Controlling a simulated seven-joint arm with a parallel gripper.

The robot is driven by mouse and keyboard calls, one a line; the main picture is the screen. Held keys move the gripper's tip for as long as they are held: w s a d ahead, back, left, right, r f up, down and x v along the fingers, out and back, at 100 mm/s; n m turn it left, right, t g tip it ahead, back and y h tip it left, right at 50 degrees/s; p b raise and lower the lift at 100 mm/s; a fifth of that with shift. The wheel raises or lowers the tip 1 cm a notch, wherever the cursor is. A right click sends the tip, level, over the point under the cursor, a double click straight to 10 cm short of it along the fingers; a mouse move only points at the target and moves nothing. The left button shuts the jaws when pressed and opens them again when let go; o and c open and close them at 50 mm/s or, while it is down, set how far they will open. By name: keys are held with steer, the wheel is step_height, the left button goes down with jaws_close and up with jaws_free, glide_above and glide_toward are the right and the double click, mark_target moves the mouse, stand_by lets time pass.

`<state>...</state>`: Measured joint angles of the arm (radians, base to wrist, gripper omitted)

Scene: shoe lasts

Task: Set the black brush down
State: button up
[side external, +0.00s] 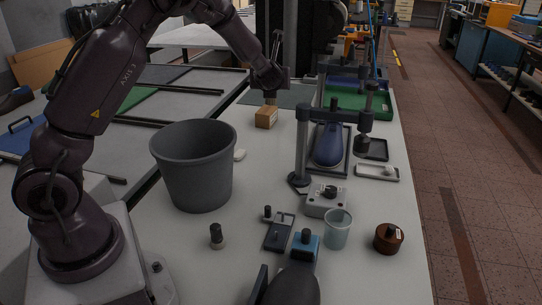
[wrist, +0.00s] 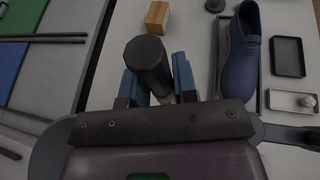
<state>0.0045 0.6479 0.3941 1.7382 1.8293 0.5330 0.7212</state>
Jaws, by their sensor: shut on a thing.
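My gripper (side external: 270,91) is over the far part of the pale table, behind the grey bin. In the wrist view, my gripper (wrist: 157,84) has its two blue fingers either side of the black brush (wrist: 148,62) and is shut on it. The brush's thick dark handle points up toward the wrist camera. In the side view, the brush's pale lower end (side external: 270,100) shows below the fingers, close above or behind a wooden block (side external: 266,118). Whether the brush touches the table is hidden.
The wooden block (wrist: 157,17) is just beyond the brush in the wrist view. A blue shoe form (side external: 328,146) stands to the right, by a dark post. A large grey bin (side external: 193,170) stands nearer. A black-topped piece (side external: 217,237), a cup (side external: 338,230) and a brown pot (side external: 388,239) are in front.

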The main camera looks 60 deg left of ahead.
step_height(320, 180, down, 22)
stand_by(0.4)
steer(key=o, duration=0.9)
steer(key=shift+f, duration=0.15)
